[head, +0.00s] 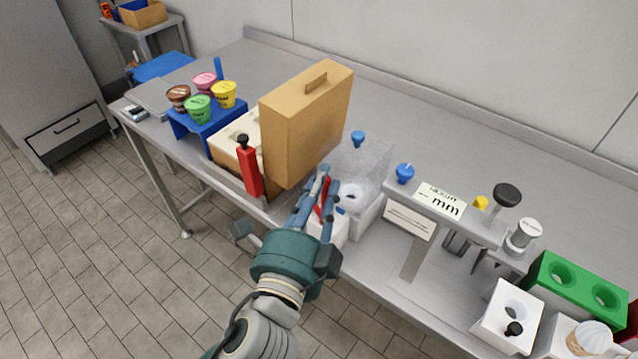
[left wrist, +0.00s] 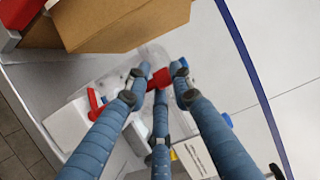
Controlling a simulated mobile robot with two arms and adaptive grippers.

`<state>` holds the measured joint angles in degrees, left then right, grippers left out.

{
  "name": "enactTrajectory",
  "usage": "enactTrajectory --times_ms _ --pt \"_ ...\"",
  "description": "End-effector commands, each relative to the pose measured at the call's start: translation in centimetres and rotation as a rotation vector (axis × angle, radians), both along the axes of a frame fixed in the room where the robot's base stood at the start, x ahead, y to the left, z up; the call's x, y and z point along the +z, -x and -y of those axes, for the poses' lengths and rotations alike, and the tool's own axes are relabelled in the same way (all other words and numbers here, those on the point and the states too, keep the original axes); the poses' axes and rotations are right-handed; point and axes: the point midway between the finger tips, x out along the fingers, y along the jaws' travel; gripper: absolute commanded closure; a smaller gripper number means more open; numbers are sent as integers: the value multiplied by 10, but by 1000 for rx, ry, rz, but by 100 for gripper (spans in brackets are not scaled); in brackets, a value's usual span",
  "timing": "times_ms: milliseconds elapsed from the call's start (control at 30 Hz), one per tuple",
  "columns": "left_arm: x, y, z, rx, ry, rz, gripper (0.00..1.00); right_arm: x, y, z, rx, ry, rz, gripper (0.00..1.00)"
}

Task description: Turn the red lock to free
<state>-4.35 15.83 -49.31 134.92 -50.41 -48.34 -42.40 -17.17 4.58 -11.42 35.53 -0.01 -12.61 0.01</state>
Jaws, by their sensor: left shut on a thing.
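The red lock (head: 322,208) is on the white fixture at the front edge of the bench, beside the clear box. In the head view it is partly hidden by the fingers of my left gripper (head: 319,186). In the left wrist view a red part (left wrist: 160,77) lies between the fingertips of my left gripper (left wrist: 157,80), which is shut on it. A second red piece, like a lever (left wrist: 94,104), shows to the left of the fingers. I cannot tell how the two red pieces join. The lock's markings are not readable. My right gripper is not in view.
A tall tan case (head: 308,125) stands close behind and left of my gripper. A red post with a black knob (head: 250,170) is left of it. The clear box (head: 362,170) and a grey "mm" stand (head: 442,200) are to the right.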

Motion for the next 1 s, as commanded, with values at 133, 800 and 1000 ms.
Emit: enactTrajectory --times_ms 133,800,1000 --pt "7 0 3 110 18 14 100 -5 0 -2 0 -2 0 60" --pt "12 0 7 305 14 25 100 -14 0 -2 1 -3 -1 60" --pt "12 0 7 306 14 25 100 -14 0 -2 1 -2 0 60"
